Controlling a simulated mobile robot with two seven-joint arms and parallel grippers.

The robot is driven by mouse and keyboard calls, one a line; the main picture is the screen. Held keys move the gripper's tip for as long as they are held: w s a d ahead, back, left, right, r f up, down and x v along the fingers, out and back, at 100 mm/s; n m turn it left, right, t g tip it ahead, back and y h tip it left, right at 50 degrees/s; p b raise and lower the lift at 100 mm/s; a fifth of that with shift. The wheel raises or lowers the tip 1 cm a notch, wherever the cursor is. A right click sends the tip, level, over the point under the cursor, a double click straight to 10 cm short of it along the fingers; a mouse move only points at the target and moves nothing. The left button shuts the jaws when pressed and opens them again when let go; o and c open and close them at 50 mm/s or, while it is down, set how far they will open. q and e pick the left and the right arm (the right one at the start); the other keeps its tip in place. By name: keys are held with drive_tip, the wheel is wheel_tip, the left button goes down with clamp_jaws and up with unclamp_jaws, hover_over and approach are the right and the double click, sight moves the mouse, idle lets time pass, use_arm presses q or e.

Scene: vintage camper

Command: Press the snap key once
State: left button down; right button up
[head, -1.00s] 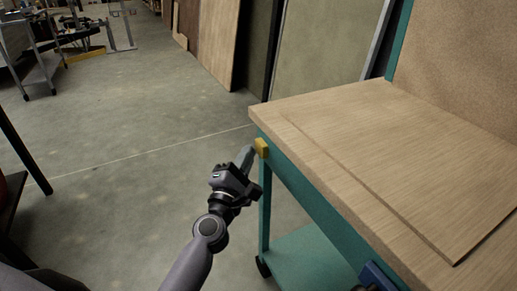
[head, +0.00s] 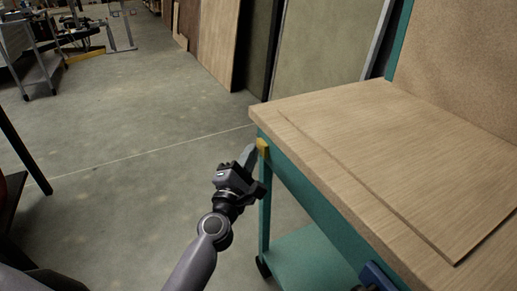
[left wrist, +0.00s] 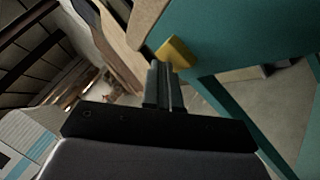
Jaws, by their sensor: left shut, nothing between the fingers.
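A small yellow block (head: 262,146), which looks like the snap key, sits on the teal front side of the workbench near its left corner, just under the wooden top. It also shows in the left wrist view (left wrist: 176,53). My left gripper (head: 248,156) is shut and empty. Its fingertips are right beside the yellow block; in the left wrist view the fingertips (left wrist: 160,66) overlap the block's lower left edge. I cannot tell whether they touch it. My right gripper does not show.
The wooden bench top (head: 370,150) is bare apart from a thin raised board. A blue part (head: 378,275) is fixed low on the bench front. A teal lower shelf (head: 310,258) lies below.

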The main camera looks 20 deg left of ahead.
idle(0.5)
use_arm(q)
drive_tip(key=shift+s+a, duration=0.5)
drive_tip(key=shift+s, duration=0.15)
drive_tip(key=shift+s+a, duration=1.7)
drive_tip(key=shift+s, duration=0.2)
